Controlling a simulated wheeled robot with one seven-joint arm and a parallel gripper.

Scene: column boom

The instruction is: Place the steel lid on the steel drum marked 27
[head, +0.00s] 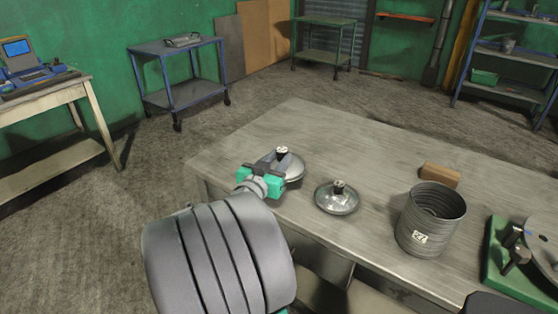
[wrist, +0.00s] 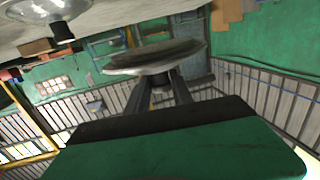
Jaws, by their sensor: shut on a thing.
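My gripper (head: 281,155) is shut on the knob of a round, dull grey metal lid (head: 293,167), at the table's left part. In the wrist view the fingers (wrist: 158,84) close on the knob and the lid (wrist: 160,54) shows edge-on. Whether it touches the table is unclear. A second lid (head: 337,201), shiny or see-through with a dark knob, lies just right of it; it also shows in the wrist view (wrist: 48,15). The ribbed grey drum (head: 418,210) stands upright and open farther right. Its white label seems to read 27.
A brown block (head: 440,175) lies behind the drum. A green-based machine with a disc (head: 507,270) stands at the right edge. The table's (head: 300,122) back left is bare. Carts and shelves stand well away by the walls.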

